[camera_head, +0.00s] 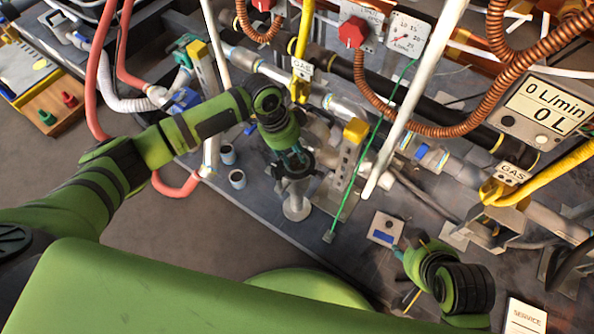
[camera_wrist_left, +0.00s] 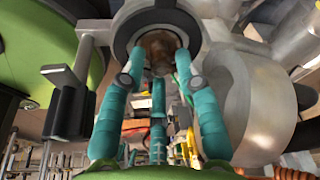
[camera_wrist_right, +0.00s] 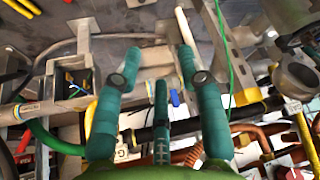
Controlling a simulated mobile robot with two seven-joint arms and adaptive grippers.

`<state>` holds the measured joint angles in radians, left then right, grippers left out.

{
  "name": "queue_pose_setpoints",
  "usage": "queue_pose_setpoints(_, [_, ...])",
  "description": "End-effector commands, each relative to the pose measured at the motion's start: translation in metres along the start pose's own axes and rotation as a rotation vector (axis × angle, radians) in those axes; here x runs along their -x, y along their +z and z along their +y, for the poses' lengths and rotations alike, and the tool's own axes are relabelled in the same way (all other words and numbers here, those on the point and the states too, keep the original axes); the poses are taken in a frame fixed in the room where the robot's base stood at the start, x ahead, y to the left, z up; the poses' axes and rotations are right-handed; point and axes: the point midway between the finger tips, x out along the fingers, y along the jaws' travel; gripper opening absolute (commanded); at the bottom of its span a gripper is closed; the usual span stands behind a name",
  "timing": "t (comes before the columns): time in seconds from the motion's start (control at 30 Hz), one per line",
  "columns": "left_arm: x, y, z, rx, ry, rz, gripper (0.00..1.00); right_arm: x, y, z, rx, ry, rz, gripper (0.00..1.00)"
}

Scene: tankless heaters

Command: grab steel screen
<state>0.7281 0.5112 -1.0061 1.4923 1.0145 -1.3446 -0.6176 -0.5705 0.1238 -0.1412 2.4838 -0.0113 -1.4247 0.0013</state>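My left gripper (camera_head: 292,160) is above an upright grey metal fitting (camera_head: 297,206). In the left wrist view its teal fingers (camera_wrist_left: 159,66) are spread, with the tips at a dark round opening in a steel body (camera_wrist_left: 245,100). A brownish round surface (camera_wrist_left: 158,46) shows inside that opening; I cannot tell whether it is the steel screen. I see no clear gap or contact between it and the fingertips. My right gripper (camera_head: 398,254) is low at the right, beside a pale plate with a blue patch (camera_head: 384,231). Its fingers (camera_wrist_right: 158,65) are spread and empty.
Pipes, copper coils (camera_head: 430,128) and yellow gas hoses (camera_head: 560,178) crowd the back and right. A white rod (camera_head: 415,95) and a green wire (camera_head: 362,155) cross between my grippers. Two small cups (camera_head: 237,179) stand left of my left gripper. Bare floor (camera_head: 200,228) shows at lower left.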

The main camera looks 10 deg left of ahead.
Motion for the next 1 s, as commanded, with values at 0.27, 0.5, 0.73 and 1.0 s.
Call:
queue_pose_setpoints(0.27, [-0.012,0.0,0.001,-0.002,0.001,0.0,0.33,-0.001,-0.031,-0.004,0.012,-0.003,0.142,0.4])
queue_pose_setpoints(0.5, [-0.011,0.0,0.001,-0.002,0.001,0.0,0.29,-0.001,-0.032,-0.004,0.012,-0.003,0.146,0.4])
queue_pose_setpoints(0.73, [-0.011,0.0,0.0,-0.001,0.0,0.0,0.0,-0.001,-0.031,-0.004,0.012,-0.003,0.145,0.4])
queue_pose_setpoints(1.0, [-0.01,-0.001,0.0,-0.001,0.0,0.0,0.0,-0.001,-0.031,-0.004,0.012,-0.002,0.141,0.4])
